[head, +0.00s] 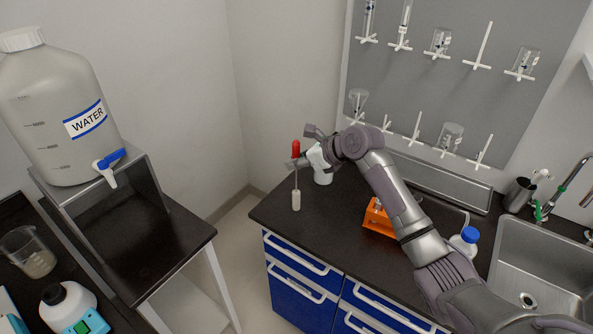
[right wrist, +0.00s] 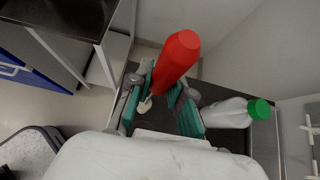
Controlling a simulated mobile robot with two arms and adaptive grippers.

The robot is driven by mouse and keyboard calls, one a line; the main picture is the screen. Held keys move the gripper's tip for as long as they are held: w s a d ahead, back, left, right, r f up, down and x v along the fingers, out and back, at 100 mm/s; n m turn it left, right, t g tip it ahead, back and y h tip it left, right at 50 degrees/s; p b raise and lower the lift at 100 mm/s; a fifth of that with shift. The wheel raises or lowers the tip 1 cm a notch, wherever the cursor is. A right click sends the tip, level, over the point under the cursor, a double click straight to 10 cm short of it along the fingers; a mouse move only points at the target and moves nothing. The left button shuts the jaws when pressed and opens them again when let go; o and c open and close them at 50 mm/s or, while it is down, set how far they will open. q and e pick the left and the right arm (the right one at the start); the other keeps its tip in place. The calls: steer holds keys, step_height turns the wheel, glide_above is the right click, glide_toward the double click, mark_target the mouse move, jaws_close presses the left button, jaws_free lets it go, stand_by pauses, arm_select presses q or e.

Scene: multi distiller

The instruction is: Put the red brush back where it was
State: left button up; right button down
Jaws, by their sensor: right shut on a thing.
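My right gripper (head: 302,150) is shut on the red brush (head: 296,148) and holds it upright over the left end of the dark counter. The brush has a red handle on top, a thin stem and a pale bristle end hanging down. In the right wrist view the red handle (right wrist: 178,55) stands up between the fingers (right wrist: 163,88). A dark cup (head: 519,194) with several white and green handles in it stands beside the sink at the right, far from the gripper. My left gripper is not in view.
A white bottle (head: 323,174) stands close to my right gripper; its green cap shows in the wrist view (right wrist: 259,109). An orange rack (head: 379,220) and a blue-capped bottle (head: 465,240) are near my right arm. A pegboard (head: 455,100) with glassware hangs behind.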

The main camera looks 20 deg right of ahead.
step_height(320, 180, down, 3)
steer(key=shift+f+p, duration=0.2)
steer(key=shift+p, duration=0.25)
steer(key=shift+d+f, duration=0.1)
steer(key=shift+f, duration=0.15)
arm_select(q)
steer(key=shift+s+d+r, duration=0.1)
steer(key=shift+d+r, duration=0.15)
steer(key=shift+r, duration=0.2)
arm_select(e)
steer(key=shift+f, duration=0.1)
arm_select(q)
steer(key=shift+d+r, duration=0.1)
arm_select(e)
steer(key=c, duration=1.1)
jaws_free()
steer(key=shift+f, duration=0.1)
steer(key=shift+o, duration=0.2)
steer(key=shift+s+d+r, duration=0.1)
steer(key=shift+r, duration=0.15)
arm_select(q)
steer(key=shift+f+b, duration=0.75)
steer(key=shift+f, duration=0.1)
arm_select(e)
steer(key=v, duration=1.1)
steer(key=shift+s+r, duration=0.2)
